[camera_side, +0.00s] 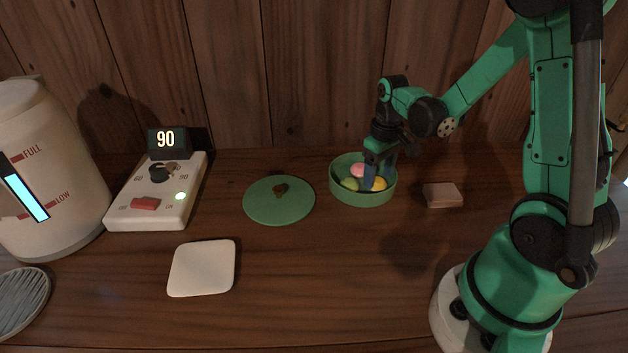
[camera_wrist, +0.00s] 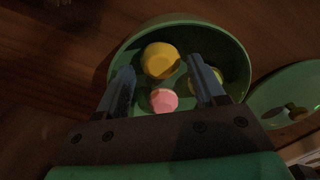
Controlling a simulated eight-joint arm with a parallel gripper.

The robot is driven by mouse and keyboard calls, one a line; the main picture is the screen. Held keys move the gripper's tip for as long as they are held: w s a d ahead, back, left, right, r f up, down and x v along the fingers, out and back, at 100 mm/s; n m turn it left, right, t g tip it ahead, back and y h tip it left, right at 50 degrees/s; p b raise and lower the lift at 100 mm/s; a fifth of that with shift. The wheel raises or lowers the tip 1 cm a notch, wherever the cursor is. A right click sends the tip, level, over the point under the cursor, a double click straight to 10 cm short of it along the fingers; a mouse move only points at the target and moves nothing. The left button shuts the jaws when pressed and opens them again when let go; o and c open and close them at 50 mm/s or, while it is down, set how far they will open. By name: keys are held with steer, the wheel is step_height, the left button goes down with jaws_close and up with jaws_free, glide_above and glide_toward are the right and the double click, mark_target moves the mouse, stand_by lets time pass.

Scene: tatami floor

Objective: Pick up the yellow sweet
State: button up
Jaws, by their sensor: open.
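The yellow sweet (camera_side: 379,184) lies in the green round bowl (camera_side: 336,188), at its front right in the side view. In the wrist view the yellow sweet (camera_wrist: 160,60) sits just beyond and between my fingertips. A pink sweet (camera_side: 357,171) and a yellow-green sweet (camera_side: 350,184) share the bowl. In the wrist view the pink sweet (camera_wrist: 164,100) lies between my fingers, and the yellow-green one (camera_wrist: 208,80) is partly hidden behind the right finger. My gripper (camera_wrist: 160,72) is open, its fingers reaching down into the bowl. Whether it touches any sweet I cannot tell.
A green lid (camera_side: 262,206) with a brown knob lies left of the bowl. A small brown block (camera_side: 442,195) is to its right. A white square coaster (camera_side: 202,270), a control box (camera_side: 150,205) and a white kettle (camera_side: 50,170) stand further left. The wooden wall is behind.

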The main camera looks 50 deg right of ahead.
steer(key=shift+f, duration=0.65)
jaws_close()
steer(key=shift+r, duration=0.2)
